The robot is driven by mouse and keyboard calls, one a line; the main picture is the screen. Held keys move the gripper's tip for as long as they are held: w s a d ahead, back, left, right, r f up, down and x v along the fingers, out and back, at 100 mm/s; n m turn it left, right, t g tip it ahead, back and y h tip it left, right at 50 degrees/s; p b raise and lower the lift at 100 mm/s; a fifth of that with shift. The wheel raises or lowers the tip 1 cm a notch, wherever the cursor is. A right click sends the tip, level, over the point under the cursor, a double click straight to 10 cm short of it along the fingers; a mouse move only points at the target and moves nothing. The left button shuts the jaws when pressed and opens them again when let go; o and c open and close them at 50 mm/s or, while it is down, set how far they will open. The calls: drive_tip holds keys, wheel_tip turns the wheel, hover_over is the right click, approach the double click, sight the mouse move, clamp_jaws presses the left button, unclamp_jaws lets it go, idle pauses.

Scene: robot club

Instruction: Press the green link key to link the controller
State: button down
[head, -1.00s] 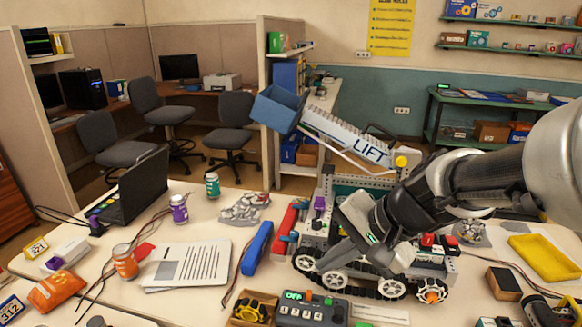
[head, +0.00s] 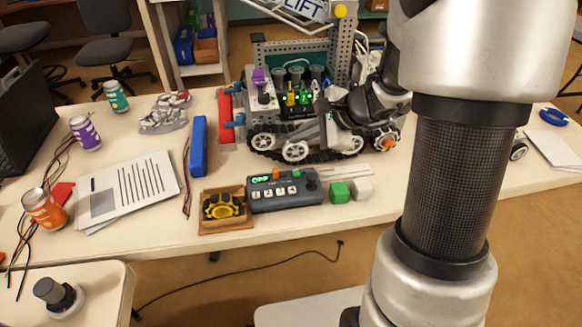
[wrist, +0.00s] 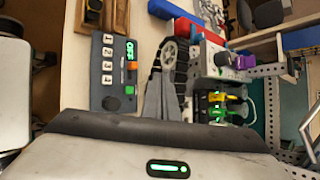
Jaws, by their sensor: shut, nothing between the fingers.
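The dark grey controller (head: 283,193) lies on the table, with white number keys, an orange key and a dark knob. Its lit green display (head: 261,179) reads OFF. In the wrist view the controller (wrist: 104,88) shows left of the fingers, with the small green key (wrist: 129,90) near its knob end. In the head view, my gripper (head: 322,140) is in front of the tracked robot, beyond the controller.
The tracked robot (head: 295,151) stands behind the controller. A green block (head: 339,192) and a pale block (head: 361,189) sit at its right end. A wooden tray (head: 224,224) with a yellow-black part is at its left. A blue bar (head: 198,146) and papers lie further left.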

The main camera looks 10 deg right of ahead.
sight(300, 176)
drive_tip(key=shift+w+d+f+m, duration=0.2)
drive_tip(key=shift+f, duration=0.2)
drive_tip(key=shift+w+d+f+m, duration=0.15)
drive_tip(key=shift+w+f+m, duration=0.05)
drive_tip(key=shift+f, duration=0.15)
drive_tip(key=shift+f, duration=0.15)
wheel_tip(300, 176, down, 9)
drive_tip(key=b, duration=0.8)
drive_tip(key=shift+r, duration=0.2)
drive_tip(key=shift+f, duration=0.1)
idle(1.2)
drive_tip(key=shift+f+b, duration=0.3)
drive_tip(key=shift+b, duration=0.2)
